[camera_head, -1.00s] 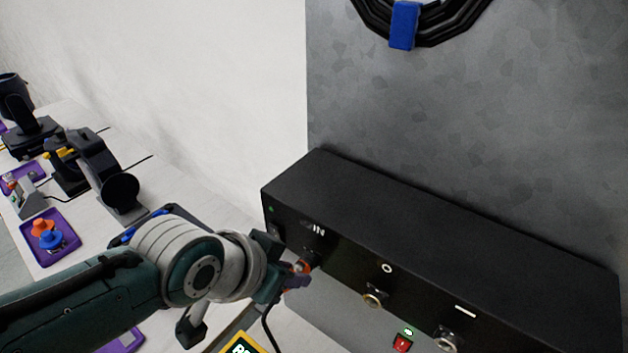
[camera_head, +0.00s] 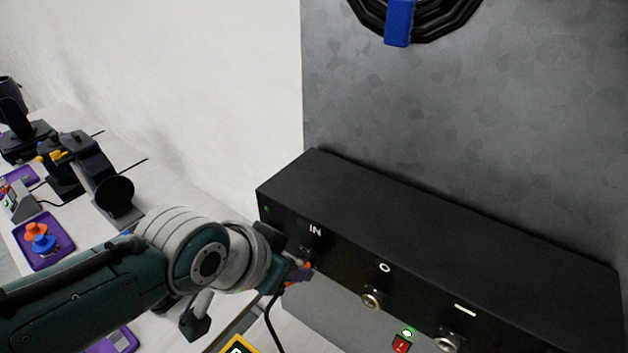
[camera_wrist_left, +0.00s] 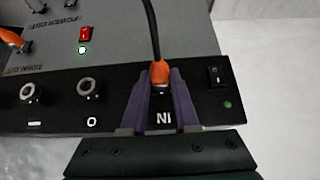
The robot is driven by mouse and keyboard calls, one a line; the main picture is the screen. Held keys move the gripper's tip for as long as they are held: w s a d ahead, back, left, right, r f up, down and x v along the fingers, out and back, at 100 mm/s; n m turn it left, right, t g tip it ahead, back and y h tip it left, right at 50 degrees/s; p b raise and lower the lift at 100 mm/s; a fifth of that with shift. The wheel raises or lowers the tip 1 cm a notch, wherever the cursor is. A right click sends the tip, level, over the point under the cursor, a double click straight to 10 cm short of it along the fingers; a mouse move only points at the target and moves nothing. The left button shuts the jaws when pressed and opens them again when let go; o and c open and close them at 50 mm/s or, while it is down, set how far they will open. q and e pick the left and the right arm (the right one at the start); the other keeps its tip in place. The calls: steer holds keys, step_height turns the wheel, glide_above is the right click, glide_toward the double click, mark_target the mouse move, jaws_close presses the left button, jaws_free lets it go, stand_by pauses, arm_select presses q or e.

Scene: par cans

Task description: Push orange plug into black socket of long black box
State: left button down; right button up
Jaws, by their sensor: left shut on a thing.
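The long black box (camera_head: 440,235) is mounted on a grey panel, with an "IN" label near its left end. My left gripper (camera_head: 300,273) is at the front face just below that label. Its purple fingers are shut on the orange plug (camera_head: 308,266), which has a black cable. In the left wrist view the plug (camera_wrist_left: 160,74) sits between the fingertips (camera_wrist_left: 161,84), in line with the "IN" label on the box (camera_wrist_left: 60,118). The black socket is hidden behind the plug and fingers, so I cannot tell how deep the plug sits. My right gripper is not in view.
Two round metal sockets (camera_head: 371,299) (camera_head: 447,340) are along the box front. A black rocker switch (camera_wrist_left: 216,76) is beside the plug. A red switch (camera_head: 401,344) is on the panel below. A table with purple trays (camera_head: 45,240) and dark devices stands at left.

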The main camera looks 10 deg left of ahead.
arm_select(q)
steer(key=c, duration=0.6)
jaws_free()
